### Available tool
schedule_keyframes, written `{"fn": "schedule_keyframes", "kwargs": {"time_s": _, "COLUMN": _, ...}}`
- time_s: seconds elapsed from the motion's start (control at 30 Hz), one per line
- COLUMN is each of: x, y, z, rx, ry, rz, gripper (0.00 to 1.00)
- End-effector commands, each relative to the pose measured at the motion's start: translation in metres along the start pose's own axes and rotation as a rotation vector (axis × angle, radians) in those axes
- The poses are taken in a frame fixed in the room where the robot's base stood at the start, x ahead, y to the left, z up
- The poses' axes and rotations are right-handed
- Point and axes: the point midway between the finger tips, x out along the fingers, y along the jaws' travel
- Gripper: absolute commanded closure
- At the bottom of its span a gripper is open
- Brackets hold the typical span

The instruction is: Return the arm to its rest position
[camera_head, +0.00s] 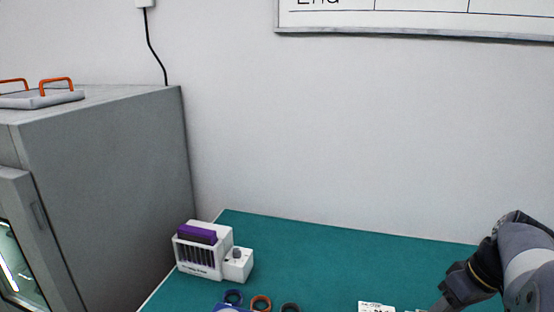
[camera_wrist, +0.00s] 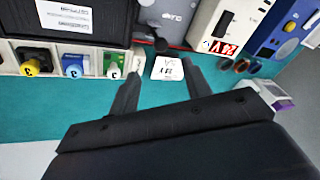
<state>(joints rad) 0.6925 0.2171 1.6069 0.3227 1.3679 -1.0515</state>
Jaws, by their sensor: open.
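My arm reaches in from the right edge of the head view, and my gripper (camera_head: 440,304) hangs low over the green table (camera_head: 330,255), partly cut off by the bottom edge. In the wrist view my gripper (camera_wrist: 160,68) is open, with its two dark fingers apart. A small white block (camera_wrist: 168,69) with dark print shows between and beyond the fingertips. I cannot tell whether they touch it. Nothing is visibly held.
A grey cabinet (camera_head: 105,185) stands left in the head view. A white rack with a purple top (camera_head: 197,234) stands on the table, with rings nearby.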

Motion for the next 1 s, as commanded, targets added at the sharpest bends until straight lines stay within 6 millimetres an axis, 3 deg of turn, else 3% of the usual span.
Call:
{"fn": "schedule_keyframes", "kwargs": {"time_s": 0.03, "x": -0.005, "y": 0.0, "z": 0.0, "rx": 0.001, "ry": 0.0, "rz": 0.001, "gripper": 0.54}}
{"fn": "schedule_keyframes", "kwargs": {"time_s": 0.1, "x": 0.015, "y": -0.001, "z": 0.001, "rx": 0.0, "ry": -0.004, "rz": -0.006, "gripper": 0.54}}
{"fn": "schedule_keyframes", "kwargs": {"time_s": 0.57, "x": 0.108, "y": -0.002, "z": 0.0, "rx": 0.0, "ry": -0.005, "rz": -0.004, "gripper": 0.54}}
{"fn": "schedule_keyframes", "kwargs": {"time_s": 1.0, "x": 0.11, "y": -0.015, "z": -0.009, "rx": -0.02, "ry": -0.116, "rz": 0.17, "gripper": 0.54}}
